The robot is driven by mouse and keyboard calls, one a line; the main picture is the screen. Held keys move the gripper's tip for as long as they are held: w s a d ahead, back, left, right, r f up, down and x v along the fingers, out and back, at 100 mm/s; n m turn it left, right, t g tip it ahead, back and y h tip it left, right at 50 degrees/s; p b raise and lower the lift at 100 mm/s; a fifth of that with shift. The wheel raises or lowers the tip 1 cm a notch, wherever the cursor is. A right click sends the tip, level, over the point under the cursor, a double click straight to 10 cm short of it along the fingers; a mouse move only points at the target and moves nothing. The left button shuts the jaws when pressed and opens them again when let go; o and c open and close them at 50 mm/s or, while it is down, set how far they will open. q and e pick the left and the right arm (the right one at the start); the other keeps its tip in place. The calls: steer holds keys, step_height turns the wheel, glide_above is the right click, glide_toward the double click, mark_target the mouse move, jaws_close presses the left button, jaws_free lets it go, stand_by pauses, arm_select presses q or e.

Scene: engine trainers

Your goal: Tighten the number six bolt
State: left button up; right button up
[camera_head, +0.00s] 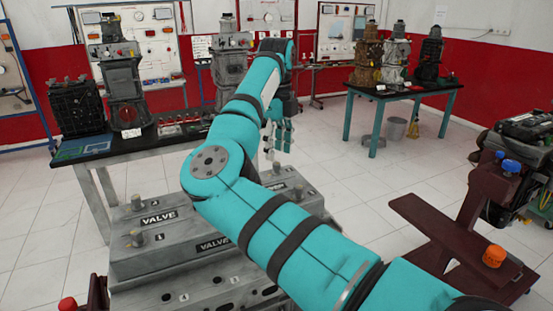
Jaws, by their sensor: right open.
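The grey engine block (150,262) with VALVE plates stands right in front of me. Two upright bolts show on its left part, one farther back (137,202) and one nearer (136,238). Another bolt (276,168) stands at the back right of the block. The small numbers on the block are too small to tell for sure which bolt is number six. My right gripper (277,148) is open and points down above the back right of the block, close to that bolt. Touching or apart, I cannot tell. My right arm hides the block's middle and right. My left gripper is out of view.
A black-topped table (160,145) with engine parts stands behind the block. A dark red stand (440,228) is at the right. Tiled floor between is clear.

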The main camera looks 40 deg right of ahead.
mark_target(277, 163)
step_height(277, 163, down, 3)
steer(key=shift+f+p, duration=0.1)
steer(key=shift+p, duration=0.2)
steer(key=shift+f, duration=0.2)
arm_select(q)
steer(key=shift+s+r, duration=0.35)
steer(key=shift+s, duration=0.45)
arm_select(e)
jaws_close()
